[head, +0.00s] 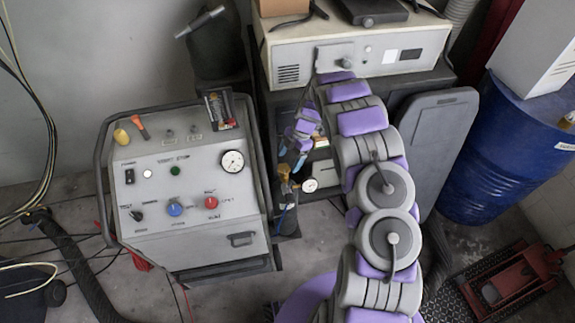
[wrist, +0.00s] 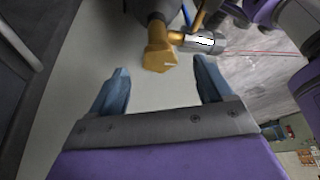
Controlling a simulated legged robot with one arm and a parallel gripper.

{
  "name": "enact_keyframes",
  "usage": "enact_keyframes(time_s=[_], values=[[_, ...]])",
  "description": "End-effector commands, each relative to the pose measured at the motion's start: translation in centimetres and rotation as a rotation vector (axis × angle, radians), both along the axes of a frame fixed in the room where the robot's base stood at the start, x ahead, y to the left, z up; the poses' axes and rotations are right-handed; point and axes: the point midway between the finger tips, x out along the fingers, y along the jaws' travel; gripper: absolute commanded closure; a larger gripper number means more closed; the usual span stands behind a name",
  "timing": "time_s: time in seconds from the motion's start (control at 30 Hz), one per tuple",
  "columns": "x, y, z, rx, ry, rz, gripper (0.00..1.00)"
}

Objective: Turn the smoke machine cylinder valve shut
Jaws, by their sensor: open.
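The brass valve (head: 287,188) is in the narrow gap between the grey control cabinet and my arm, with a small round gauge (head: 309,185) beside it. In the wrist view, the brass valve fitting (wrist: 160,50) is at the top centre, with a silver side piece (wrist: 205,41) to its right. A dark rounded body (wrist: 150,8), probably the cylinder, is cut off by the top edge. My gripper (head: 291,158) points down just above the valve. In the wrist view, its two blue fingers (wrist: 161,68) are apart, with the fitting in line with the gap. Contact cannot be told.
The grey control cabinet (head: 190,215) stands close left of my gripper. A shelf with a white device (head: 350,55) is behind. A blue drum (head: 510,150) and red floor jack (head: 515,275) are at right. Hoses and cables (head: 75,260) lie on the left floor.

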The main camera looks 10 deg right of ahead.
Motion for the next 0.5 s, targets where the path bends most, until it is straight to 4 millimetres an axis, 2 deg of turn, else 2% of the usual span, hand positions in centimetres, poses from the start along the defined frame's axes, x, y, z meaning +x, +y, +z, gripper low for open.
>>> enact_keyframes(time_s=[0.03, 0.2, 0.5], values=[[-0.2, 0.4, -0.9, 0.000, 0.001, 0.000, 0.20], [-0.4, 0.9, -2.4, 0.000, 0.002, -0.001, 0.20], [-0.5, 0.8, -2.9, 0.004, 0.001, 0.000, 0.20]])
